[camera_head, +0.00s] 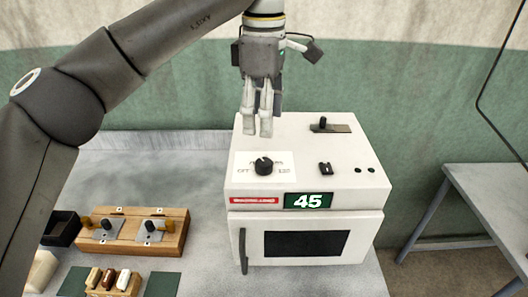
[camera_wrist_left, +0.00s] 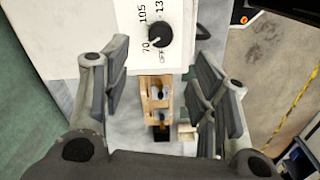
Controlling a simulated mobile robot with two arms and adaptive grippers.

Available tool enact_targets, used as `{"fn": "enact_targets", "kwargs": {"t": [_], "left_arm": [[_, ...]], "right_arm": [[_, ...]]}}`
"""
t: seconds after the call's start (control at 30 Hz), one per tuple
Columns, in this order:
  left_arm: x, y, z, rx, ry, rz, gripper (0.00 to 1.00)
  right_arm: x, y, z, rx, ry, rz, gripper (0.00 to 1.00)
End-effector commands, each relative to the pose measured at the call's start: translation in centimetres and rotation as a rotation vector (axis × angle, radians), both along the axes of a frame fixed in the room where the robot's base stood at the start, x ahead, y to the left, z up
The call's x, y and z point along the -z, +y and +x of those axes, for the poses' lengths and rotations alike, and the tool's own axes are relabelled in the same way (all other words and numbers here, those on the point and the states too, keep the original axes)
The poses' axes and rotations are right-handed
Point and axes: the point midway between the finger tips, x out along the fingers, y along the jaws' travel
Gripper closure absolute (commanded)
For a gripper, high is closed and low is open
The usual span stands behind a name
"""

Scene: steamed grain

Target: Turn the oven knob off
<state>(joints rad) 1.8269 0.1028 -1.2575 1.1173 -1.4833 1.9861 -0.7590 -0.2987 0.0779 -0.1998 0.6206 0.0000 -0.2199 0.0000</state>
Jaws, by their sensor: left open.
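The white oven (camera_head: 300,215) stands on the grey table with a green "45" display on its front. Its black round knob (camera_head: 263,166) sits on a white dial plate on the top left. My left gripper (camera_head: 258,132) hangs above the oven's back left, fingers pointing down. Its open, empty fingers (camera_wrist_left: 162,62) are apart from the knob. My right gripper is out of view.
A slider (camera_head: 330,128) and a small switch (camera_head: 326,168) are on the oven top. A wooden block with metal fittings (camera_head: 132,232), a small holder (camera_head: 113,283) and a black tray (camera_head: 62,228) lie left of the oven. Another table (camera_head: 490,185) stands right.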

Motion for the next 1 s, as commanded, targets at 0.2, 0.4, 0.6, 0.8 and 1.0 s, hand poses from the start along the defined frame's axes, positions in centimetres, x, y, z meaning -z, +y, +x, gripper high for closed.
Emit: {"fn": "enact_targets", "kwargs": {"t": [0.2,0.4,0.6,0.8,1.0], "left_arm": [[3.9,0.0,-0.1,0.002,0.006,0.0,0.46],[7.5,0.0,-0.1,0.002,0.005,-0.003,0.46],[9.6,-0.1,-0.1,0.0,0.002,-0.005,0.46],[10.2,-0.1,-0.1,0.0,0.001,-0.005,0.46],[10.1,-0.1,-0.1,0.0,0.001,-0.005,0.52]], "right_arm": [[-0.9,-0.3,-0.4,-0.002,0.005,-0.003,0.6],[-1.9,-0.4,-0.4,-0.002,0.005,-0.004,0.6],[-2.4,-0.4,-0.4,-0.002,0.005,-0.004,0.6],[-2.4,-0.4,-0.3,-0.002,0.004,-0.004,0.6],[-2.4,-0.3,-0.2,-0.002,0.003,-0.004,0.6]]}}
